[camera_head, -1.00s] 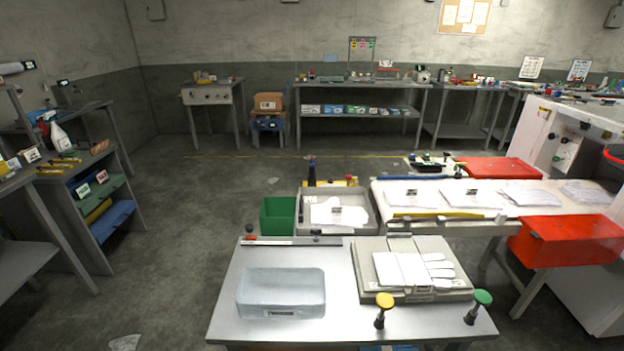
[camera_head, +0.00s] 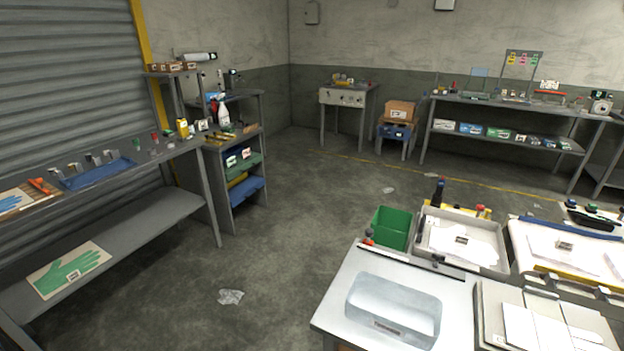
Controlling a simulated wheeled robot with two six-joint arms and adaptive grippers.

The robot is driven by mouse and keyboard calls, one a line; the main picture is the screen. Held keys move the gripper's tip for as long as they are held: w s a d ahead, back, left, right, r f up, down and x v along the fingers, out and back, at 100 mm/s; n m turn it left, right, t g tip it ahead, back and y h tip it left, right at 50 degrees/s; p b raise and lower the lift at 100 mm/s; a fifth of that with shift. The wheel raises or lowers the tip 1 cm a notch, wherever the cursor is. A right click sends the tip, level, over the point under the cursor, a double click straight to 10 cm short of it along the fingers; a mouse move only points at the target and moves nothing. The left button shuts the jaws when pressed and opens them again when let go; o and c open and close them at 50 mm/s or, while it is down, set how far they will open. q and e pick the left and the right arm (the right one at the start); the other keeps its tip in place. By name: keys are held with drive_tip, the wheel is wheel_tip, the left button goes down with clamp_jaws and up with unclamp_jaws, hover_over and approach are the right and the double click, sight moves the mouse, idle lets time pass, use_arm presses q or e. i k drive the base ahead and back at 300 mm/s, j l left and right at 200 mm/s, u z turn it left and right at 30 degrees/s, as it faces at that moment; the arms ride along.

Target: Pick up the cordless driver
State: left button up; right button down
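I cannot make out a cordless driver for certain. Neither of my grippers shows in this view.
A long workbench (camera_head: 120,180) with small tools runs along the left, beside a shelf unit (camera_head: 232,175). A metal table (camera_head: 350,315) with a clear box (camera_head: 393,308) is at lower right, a green bin (camera_head: 390,228) behind it. The middle floor is open, with scraps.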

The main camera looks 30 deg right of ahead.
sight(441, 185)
drive_tip(key=i+j+u, duration=0.1)
drive_tip(key=u, duration=0.25)
drive_tip(key=i+u, duration=0.45)
drive_tip(key=u, duration=0.2)
drive_tip(key=i+z, duration=0.45)
drive_tip(key=i, duration=0.2)
drive_tip(key=i+j+z, duration=0.15)
drive_tip(key=i+z, duration=0.25)
drive_tip(key=i, duration=0.2)
drive_tip(key=i+l+z, duration=0.25)
drive_tip(key=z, duration=0.25)
drive_tip(key=i+l+z, duration=0.1)
drive_tip(key=i+z, duration=0.55)
drive_tip(key=z, duration=0.3)
drive_tip(key=i+j+z, duration=0.1)
drive_tip(key=i+z, duration=0.2)
drive_tip(key=z, duration=0.15)
